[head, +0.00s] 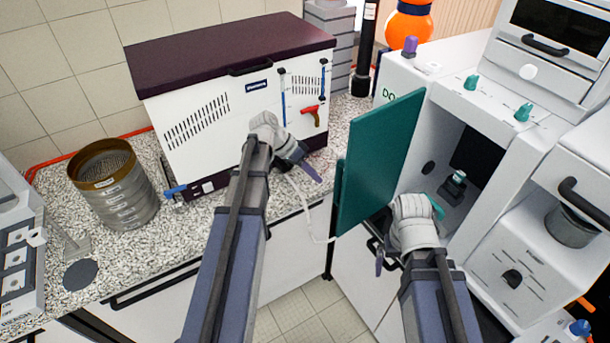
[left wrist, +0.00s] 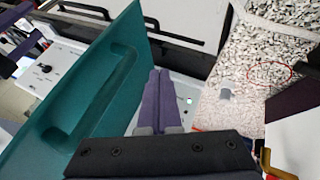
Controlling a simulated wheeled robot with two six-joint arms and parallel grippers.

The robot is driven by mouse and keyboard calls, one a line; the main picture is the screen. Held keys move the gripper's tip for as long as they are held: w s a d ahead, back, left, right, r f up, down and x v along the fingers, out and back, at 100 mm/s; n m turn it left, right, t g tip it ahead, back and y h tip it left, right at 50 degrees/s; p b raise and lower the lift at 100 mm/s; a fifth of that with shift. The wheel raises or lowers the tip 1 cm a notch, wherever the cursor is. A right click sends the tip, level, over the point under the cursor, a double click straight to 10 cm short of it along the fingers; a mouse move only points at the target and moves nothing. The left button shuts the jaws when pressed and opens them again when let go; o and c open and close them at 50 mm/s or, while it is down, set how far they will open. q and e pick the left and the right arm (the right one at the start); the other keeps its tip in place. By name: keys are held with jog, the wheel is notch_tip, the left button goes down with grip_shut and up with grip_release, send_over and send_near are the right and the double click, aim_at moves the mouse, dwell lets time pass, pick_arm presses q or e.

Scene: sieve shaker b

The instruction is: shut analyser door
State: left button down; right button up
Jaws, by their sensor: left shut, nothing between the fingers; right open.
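The analyser door (head: 380,158) is a teal panel standing open on the left side of the white analyser (head: 470,88), with its dark chamber exposed. My left gripper (head: 306,170) is shut and empty, left of the door, with a small gap visible in the head view. Its closed purple fingers (left wrist: 158,98) lie just right of the door in the left wrist view. My right gripper (head: 408,230) is open in front of the chamber, right of the door; its fingers are partly hidden.
A white box with a dark lid (head: 225,50) stands behind my left gripper on the speckled counter (head: 160,245). A sieve stack (head: 120,195) stands at the left. A thin white cable hangs between the counter and the door. Tiled floor (head: 310,310) shows below.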

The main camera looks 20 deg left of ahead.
pick_arm(q)
jog(key=d, duration=0.2)
jog(key=s+d, duration=0.1)
jog(key=d, duration=0.1)
jog(key=shift+s+f+p, duration=0.15)
jog(key=shift+s+p, duration=0.05)
jog(key=shift+p, duration=0.15)
jog(key=shift+s+d, duration=0.1)
